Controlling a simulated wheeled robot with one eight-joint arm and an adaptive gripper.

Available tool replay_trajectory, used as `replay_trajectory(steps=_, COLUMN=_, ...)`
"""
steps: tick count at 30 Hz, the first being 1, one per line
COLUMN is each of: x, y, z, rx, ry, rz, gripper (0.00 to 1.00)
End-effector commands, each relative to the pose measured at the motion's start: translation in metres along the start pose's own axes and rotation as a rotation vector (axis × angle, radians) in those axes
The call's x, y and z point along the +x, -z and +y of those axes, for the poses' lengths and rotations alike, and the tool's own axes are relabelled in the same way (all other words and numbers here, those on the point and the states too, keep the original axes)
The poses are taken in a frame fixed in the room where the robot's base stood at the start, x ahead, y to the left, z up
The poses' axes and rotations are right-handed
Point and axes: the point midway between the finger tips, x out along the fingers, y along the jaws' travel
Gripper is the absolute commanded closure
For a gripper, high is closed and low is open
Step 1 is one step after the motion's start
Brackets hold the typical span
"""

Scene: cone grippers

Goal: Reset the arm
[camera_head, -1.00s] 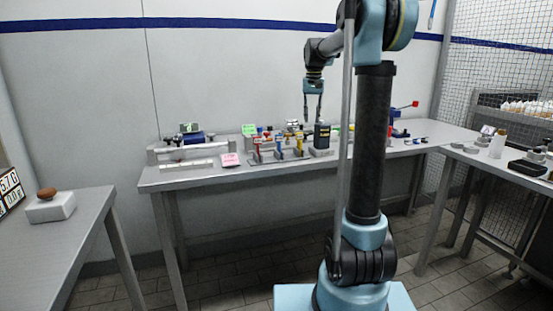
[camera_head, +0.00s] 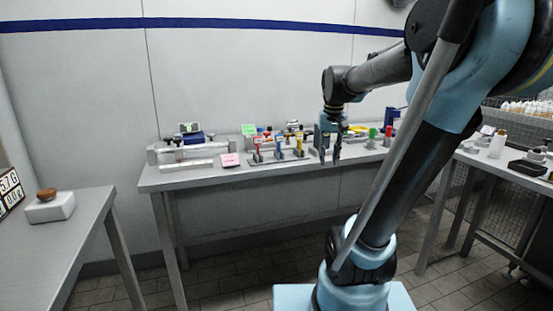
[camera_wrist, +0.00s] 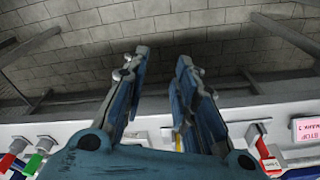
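Beyond the fingertips that view shows the tiled floor (camera_wrist: 220,45). In the head view my gripper covers part of the bench top behind it.
On the bench stand small red, yellow and blue-handled tools (camera_head: 278,149), a pink note (camera_head: 229,160) and a green note (camera_head: 249,130). A side table (camera_head: 60,235) at left bears a white scale (camera_head: 52,210) with a brown item. Another table (camera_head: 462,158) stands at right.

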Motion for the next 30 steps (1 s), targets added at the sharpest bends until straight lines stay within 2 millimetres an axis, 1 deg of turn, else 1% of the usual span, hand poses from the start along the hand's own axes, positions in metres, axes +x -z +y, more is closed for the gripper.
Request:
replay_trajectory(steps=1, x=0.009, y=-0.016, z=0.002, rx=-0.004, ry=0.000, rz=0.006, gripper=0.74)
replay_trajectory(steps=6, x=0.038, y=-0.064, z=0.008, rx=-0.020, ry=0.000, rz=0.025, gripper=0.74)
replay_trajectory(steps=11, x=0.070, y=-0.105, z=0.013, rx=-0.036, ry=0.000, rz=0.044, gripper=0.74)
replay_trajectory(steps=15, x=0.102, y=-0.140, z=0.016, rx=-0.051, ry=-0.001, rz=0.060, gripper=0.74)
replay_trajectory(steps=18, x=0.122, y=-0.159, z=0.018, rx=-0.058, ry=-0.001, rz=0.070, gripper=0.74)
replay_trajectory(steps=21, x=0.138, y=-0.174, z=0.020, rx=-0.065, ry=-0.002, rz=0.077, gripper=0.74)
replay_trajectory(steps=24, x=0.147, y=-0.182, z=0.022, rx=-0.069, ry=-0.002, rz=0.081, gripper=0.74)
replay_trajectory(steps=30, x=0.152, y=-0.186, z=0.022, rx=-0.071, ry=-0.003, rz=0.084, gripper=0.74)
